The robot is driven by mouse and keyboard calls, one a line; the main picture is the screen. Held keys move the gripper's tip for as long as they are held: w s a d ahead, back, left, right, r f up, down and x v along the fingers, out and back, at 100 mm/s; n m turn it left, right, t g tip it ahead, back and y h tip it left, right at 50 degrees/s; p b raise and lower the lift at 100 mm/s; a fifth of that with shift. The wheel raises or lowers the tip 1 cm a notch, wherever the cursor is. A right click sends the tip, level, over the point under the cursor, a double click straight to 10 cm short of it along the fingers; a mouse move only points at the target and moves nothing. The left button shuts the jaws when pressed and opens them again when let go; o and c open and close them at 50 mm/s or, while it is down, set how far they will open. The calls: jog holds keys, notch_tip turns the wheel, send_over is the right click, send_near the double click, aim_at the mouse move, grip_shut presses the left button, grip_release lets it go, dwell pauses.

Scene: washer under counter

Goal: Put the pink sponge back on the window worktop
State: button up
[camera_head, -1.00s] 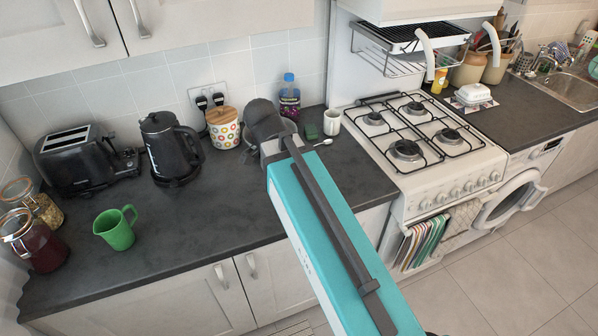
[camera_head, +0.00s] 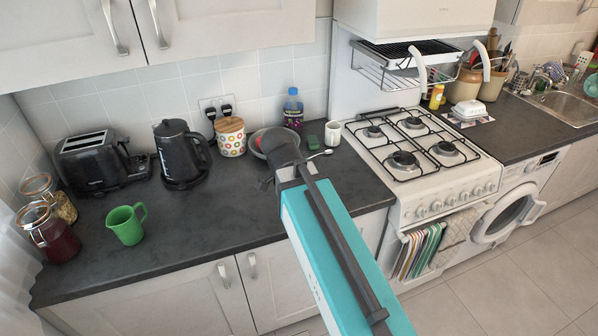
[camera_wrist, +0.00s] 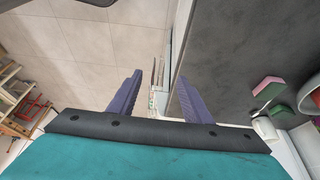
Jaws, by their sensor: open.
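A small pink block with a green side, which looks like the pink sponge (camera_wrist: 270,83), lies on the dark worktop at the right of the wrist view. In the head view I cannot make it out; my wrist covers that area. My gripper (camera_wrist: 157,88) is open and empty, its fingers spread over the worktop's front edge, with the sponge off to their right. In the head view my wrist hangs over the front right of the dark worktop (camera_head: 230,215), and the fingers are mostly hidden. A whitish curtain is at the far left; no window shows.
Near the sponge are a grey bowl (camera_head: 259,141), a green block (camera_head: 311,142), a white mug (camera_head: 333,133) and a spoon (camera_head: 320,154). A green jug (camera_head: 125,225), kettle (camera_head: 181,155), toaster and jars stand left. The hob (camera_head: 415,150) is right. The worktop's middle front is clear.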

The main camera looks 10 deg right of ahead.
jog(key=s+d+f+n+g+b, duration=0.15)
jog(key=s+f, duration=0.25)
jog(key=f, duration=0.6)
jog(key=s+d+f+g+b, duration=0.2)
jog(key=s+f, duration=0.2)
jog(key=f, duration=0.6)
jog(key=s+d+f+g+b, duration=0.15)
jog(key=s+f, duration=0.35)
jog(key=f, duration=0.5)
jog(key=s+a+f+n+y+b, duration=0.1)
jog(key=s+a+f+n+y, duration=0.1)
jog(key=s+f+n, duration=0.5)
jog(key=s+a+f+n+g+y+b, duration=0.1)
jog(key=s+f+n, duration=0.6)
jog(key=f, duration=0.9)
jog(key=shift+s+a+f+y, duration=0.2)
jog(key=shift+s+a+y, duration=0.5)
jog(key=shift+a+y, duration=0.2)
jog(key=shift+n, duration=0.25)
jog(key=c, duration=0.3)
jog(key=shift+c, duration=0.3)
